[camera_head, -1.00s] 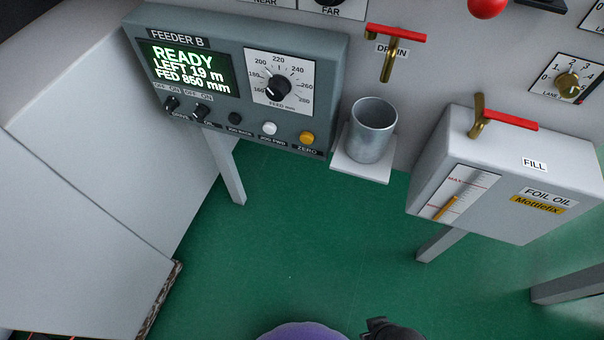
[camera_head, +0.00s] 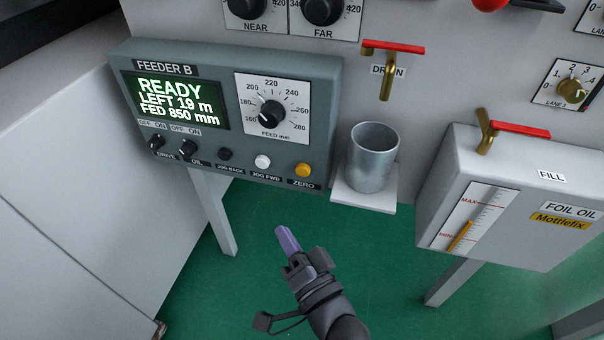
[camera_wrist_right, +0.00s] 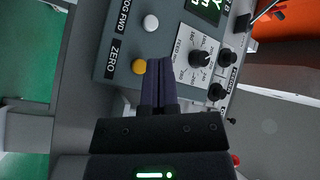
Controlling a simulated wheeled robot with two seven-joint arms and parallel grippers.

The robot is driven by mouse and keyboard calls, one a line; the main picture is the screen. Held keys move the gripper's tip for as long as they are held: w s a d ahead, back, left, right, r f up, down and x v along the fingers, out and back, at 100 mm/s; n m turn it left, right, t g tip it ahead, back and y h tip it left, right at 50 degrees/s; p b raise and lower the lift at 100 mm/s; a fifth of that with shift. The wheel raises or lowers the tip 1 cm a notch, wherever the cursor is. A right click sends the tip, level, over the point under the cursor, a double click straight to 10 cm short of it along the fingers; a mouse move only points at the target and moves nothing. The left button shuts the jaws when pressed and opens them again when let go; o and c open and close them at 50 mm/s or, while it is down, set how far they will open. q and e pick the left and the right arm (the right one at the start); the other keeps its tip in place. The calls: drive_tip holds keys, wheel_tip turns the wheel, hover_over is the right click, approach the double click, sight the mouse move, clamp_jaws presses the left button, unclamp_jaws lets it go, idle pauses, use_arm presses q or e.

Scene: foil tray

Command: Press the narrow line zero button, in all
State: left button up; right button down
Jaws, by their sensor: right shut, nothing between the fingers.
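The yellow button (camera_head: 303,170) labelled ZERO is at the lower right of the grey FEEDER B panel (camera_head: 330,110). The panel's screen (camera_head: 180,100) reads READY, LEFT 19 m, FED 850 mm. My right gripper (camera_head: 287,238) is shut and empty, its purple fingers pointing up, below the button and apart from it in the head view. In the right wrist view the shut fingertips (camera_wrist_right: 159,64) appear just beside the yellow button (camera_wrist_right: 139,66); the gap in depth cannot be told. No "narrow line" label shows. My left gripper is not in view.
A white JOG FWD button (camera_head: 262,162) and a dark JOG BACK button (camera_head: 225,154) sit left of ZERO. A metal cup (camera_head: 371,158) stands on a shelf right of the panel. The FOIL OIL tank (camera_head: 520,205) is further right. Green floor lies below.

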sight(303, 170)
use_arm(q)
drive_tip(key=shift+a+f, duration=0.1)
use_arm(e)
drive_tip(key=shift+w+r+m+t, duration=0.35)
drive_tip(key=shift+r+m+t, duration=0.15)
drive_tip(key=shift+r+t, duration=0.3)
use_arm(q)
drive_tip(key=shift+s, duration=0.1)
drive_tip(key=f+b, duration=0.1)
drive_tip(key=b, duration=0.1)
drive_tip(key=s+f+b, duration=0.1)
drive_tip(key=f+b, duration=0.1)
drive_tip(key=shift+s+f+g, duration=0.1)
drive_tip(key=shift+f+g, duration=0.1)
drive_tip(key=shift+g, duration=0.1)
use_arm(e)
drive_tip(key=w+d, duration=0.2)
drive_tip(key=w, duration=0.6)
drive_tip(key=shift+w+d, duration=0.15)
drive_tip(key=shift+d, duration=0.15)
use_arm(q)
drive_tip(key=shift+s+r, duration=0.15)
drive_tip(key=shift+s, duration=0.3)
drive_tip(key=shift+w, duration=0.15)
